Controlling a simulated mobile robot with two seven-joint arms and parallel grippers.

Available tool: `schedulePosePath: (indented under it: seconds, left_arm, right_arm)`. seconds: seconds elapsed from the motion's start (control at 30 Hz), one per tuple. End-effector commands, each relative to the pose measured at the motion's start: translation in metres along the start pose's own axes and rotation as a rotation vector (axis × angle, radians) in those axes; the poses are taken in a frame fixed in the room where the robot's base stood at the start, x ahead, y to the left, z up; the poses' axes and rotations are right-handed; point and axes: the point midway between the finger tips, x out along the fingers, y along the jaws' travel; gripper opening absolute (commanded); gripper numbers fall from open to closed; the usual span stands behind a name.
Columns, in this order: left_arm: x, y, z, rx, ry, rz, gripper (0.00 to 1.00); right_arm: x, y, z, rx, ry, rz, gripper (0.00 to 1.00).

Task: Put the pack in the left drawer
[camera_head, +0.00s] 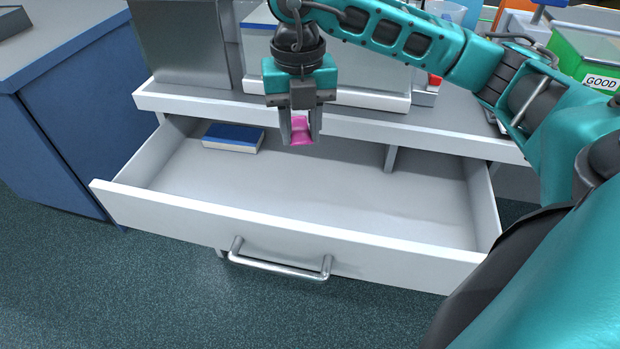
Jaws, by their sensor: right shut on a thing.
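The pack (300,127) is small and pink. My right gripper (300,138) is shut on it and points down, holding it above the back part of the open drawer. My gripper's fingers cover part of the pack's sides. The drawer (300,233) is white, pulled far out, with a metal bar handle (280,266) on its front. Inside it, a blue and white box (232,137) lies at the back left. My left gripper is not in view.
The white counter (440,128) runs behind the drawer, with a grey metal box (185,45) at its left. A green bin marked GOOD (588,60) is at the right. A blue cabinet (65,120) stands at the left. Most of the drawer floor is clear.

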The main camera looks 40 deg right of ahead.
Motion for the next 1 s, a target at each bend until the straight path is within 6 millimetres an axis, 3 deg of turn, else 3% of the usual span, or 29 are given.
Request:
schedulePosePath:
  seconds: [0.2,0.4,0.77,1.0]
  left_arm:
    - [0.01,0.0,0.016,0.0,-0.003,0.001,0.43]
    - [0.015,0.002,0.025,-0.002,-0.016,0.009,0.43]
    - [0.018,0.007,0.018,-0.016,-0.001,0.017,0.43]
    - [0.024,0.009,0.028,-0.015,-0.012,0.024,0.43]
  right_arm:
    - [0.061,-0.001,-0.001,0.001,0.005,-0.005,0.06]
    - [0.11,-0.001,-0.001,0.001,0.004,-0.004,0.06]
    - [0.143,0.0,-0.001,-0.001,0.003,-0.002,0.06]
    - [0.185,-0.001,-0.001,0.0,0.003,-0.002,0.06]
